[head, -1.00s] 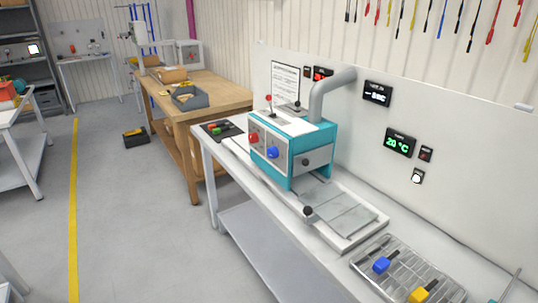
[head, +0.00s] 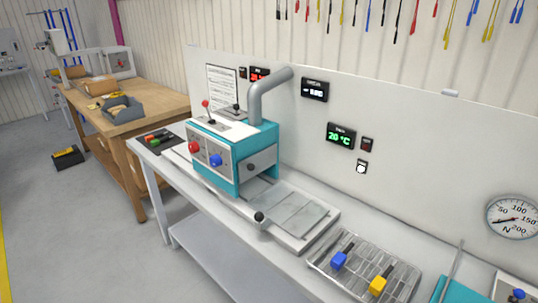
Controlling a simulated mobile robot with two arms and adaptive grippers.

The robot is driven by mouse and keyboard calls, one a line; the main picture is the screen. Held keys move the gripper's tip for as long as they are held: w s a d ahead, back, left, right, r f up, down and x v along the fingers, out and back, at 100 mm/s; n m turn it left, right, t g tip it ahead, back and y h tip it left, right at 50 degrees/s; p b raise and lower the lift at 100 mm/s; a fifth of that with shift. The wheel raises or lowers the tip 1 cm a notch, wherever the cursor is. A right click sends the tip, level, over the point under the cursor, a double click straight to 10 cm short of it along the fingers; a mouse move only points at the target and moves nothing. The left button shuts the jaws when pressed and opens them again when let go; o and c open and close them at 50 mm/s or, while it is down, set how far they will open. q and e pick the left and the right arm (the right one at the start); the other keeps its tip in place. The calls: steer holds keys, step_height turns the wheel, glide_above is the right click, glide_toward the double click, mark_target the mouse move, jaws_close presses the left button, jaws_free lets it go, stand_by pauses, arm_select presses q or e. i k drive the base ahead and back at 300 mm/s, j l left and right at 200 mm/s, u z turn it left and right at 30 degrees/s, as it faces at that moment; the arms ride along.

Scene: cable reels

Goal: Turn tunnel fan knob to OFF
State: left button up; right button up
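A teal and white machine (head: 240,158) with a grey bent duct (head: 268,92) stands on the white bench. Its front has a red knob (head: 194,147) and a blue knob (head: 215,160), and a dark knob is on its side. A small panel with a white round knob (head: 361,167) is on the wall under a green "20 °C" display (head: 340,136). The labels are too small to read, so I cannot tell which knob is the tunnel fan's or its setting. Neither gripper is in view.
A wire rack (head: 362,268) with blue-handled and yellow-handled tools lies at the bench front. A round dial gauge (head: 513,218) is on the wall at right. A wooden table (head: 140,122) stands behind left. Open floor (head: 75,220) lies to the left.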

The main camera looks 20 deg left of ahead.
mark_target(215, 160)
steer(key=i+j+z, duration=0.1)
steer(key=j+z, duration=0.3)
steer(key=j, duration=0.45)
steer(key=j+z, duration=0.4)
steer(key=j, duration=0.5)
steer(key=k+j+z, duration=0.1)
steer(key=j+z, duration=0.3)
steer(key=j, duration=0.45)
